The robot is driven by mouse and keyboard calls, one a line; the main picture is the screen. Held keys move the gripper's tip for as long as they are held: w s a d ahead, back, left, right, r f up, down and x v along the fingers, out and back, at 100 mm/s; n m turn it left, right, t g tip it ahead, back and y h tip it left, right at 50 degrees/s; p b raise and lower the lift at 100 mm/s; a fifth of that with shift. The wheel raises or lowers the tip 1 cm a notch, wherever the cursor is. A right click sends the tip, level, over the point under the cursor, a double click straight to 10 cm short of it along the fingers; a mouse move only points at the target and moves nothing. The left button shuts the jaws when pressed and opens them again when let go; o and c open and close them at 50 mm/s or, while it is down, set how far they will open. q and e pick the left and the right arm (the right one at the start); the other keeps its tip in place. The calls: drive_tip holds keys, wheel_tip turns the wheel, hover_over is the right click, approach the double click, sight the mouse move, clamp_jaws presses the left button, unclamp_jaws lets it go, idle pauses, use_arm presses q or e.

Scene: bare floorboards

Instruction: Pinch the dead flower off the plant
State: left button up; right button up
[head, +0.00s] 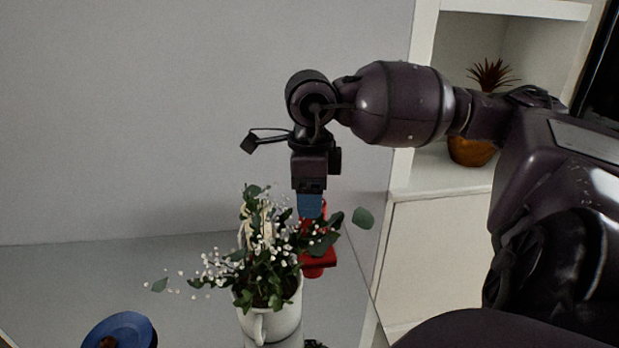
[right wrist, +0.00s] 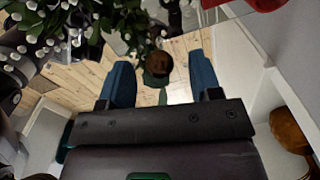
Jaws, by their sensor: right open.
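The plant (head: 262,275) has green leaves and many small white blossoms and stands in a white mug-like pot (head: 282,322). My right gripper (head: 310,208) points down over the right side of the foliage, its blue fingers at the level of the upper leaves. In the right wrist view the two blue fingers are apart, and a round brown head (right wrist: 158,65), which looks like the dead flower, appears between their tips with green leaves by it. Whether it lies fully between the fingers in depth I cannot tell. In the head view I cannot make it out. My left gripper is not in view.
A red object (head: 318,262) is just behind the plant's right side. A blue round object (head: 120,330) lies at the lower left. A white shelf with an orange-brown potted plant (head: 470,150) stands at the right.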

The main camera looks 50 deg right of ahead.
drive_tip(key=shift+f, duration=0.2)
clamp_jaws()
idle(0.3)
